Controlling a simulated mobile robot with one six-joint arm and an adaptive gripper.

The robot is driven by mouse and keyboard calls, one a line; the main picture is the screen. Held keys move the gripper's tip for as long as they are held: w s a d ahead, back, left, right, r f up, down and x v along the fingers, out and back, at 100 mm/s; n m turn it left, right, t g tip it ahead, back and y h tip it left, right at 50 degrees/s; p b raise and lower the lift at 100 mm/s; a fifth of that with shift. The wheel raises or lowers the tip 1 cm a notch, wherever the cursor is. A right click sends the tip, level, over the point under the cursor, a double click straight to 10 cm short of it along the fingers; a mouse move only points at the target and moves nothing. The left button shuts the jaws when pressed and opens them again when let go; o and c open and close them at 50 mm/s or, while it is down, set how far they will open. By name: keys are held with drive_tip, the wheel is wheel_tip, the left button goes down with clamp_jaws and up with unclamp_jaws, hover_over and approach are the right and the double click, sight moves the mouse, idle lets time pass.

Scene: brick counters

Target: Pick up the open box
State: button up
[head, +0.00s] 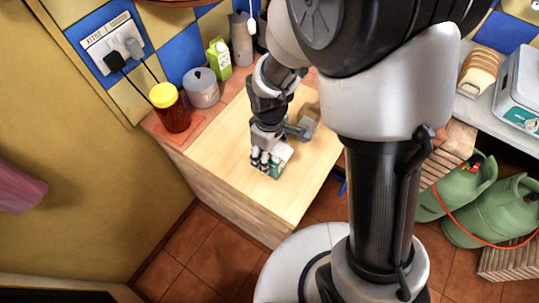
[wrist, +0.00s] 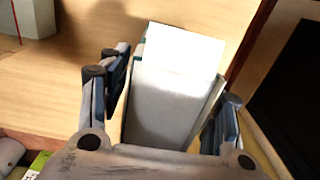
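The box (wrist: 175,95) is pale grey-white with a lighter white flap and a thin green edge. In the wrist view it sits between the two fingers of my gripper (wrist: 165,92). The left finger has a small gap to the box, and the right finger is close beside its grey side edge. In the head view the white and green box (head: 281,157) shows at the fingertips of my gripper (head: 266,160), low over the wooden board. My gripper is open around the box. Its near side is partly hidden by my gripper's body.
The wooden board (head: 215,150) covers the counter. A yellow-lidded jar (head: 170,108), a grey pot (head: 201,88) and a green carton (head: 219,59) stand at the back left. A small brownish block (head: 309,117) lies behind my gripper. The board's front left is clear.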

drive_tip(key=c, duration=1.2)
wheel_tip(320, 180, up, 20)
drive_tip(key=p, duration=0.6)
